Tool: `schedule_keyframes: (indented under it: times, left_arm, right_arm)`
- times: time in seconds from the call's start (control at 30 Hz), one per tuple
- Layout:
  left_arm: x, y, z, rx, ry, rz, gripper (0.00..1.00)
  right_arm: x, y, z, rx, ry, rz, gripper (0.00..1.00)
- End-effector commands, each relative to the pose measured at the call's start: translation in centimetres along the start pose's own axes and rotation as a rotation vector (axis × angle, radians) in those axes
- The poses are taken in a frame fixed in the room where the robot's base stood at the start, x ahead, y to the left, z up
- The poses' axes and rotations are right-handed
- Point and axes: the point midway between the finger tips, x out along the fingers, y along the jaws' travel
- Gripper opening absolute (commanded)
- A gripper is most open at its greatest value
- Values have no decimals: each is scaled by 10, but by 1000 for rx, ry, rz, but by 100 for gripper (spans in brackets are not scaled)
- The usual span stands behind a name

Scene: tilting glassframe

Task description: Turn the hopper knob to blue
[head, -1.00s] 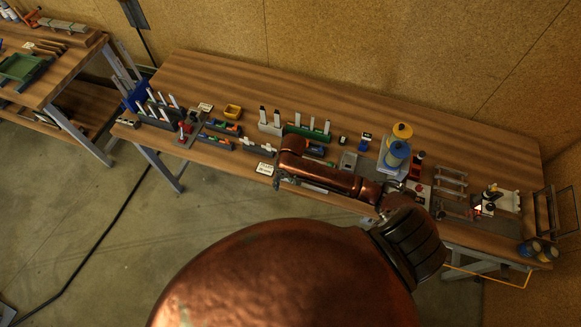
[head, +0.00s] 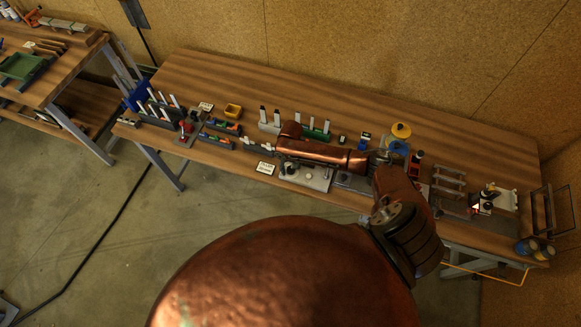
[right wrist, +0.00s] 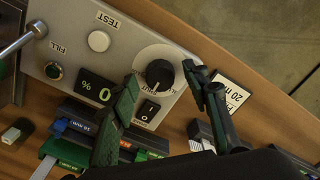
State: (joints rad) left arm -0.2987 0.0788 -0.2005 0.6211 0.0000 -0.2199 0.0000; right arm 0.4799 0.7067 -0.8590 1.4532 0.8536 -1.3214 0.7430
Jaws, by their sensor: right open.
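No colour-marked hopper knob can be made out there. In the right wrist view a black round knob (right wrist: 160,75) with a pale pointer mark sits on a white disc on a grey panel (right wrist: 75,35). My right gripper (right wrist: 163,73) is open, one dark green finger on each side of this knob. Contact cannot be told. In the head view the fingers are mostly hidden by the wrist. My left gripper is not in view.
The panel also has a white TEST button (right wrist: 99,41), a FILL button (right wrist: 54,70), a percent display (right wrist: 95,90) reading 0 and a black rocker switch (right wrist: 149,110). A lever (right wrist: 22,40) stands at its far end. A white card (right wrist: 230,94) lies beside it.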

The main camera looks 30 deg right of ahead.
Motion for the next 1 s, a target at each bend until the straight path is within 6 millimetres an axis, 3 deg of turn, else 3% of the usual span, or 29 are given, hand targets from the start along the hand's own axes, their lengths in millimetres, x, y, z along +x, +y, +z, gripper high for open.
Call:
schedule_keyframes:
  times: [0.3,0.9,1.0]
  left_arm:
    - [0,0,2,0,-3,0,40]
    - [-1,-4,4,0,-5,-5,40]
    - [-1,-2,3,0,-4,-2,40]
  right_arm:
    - [2,0,0,0,1,0,42]
    - [2,-3,0,-1,0,-1,1]
    - [2,-1,0,-2,0,0,1]
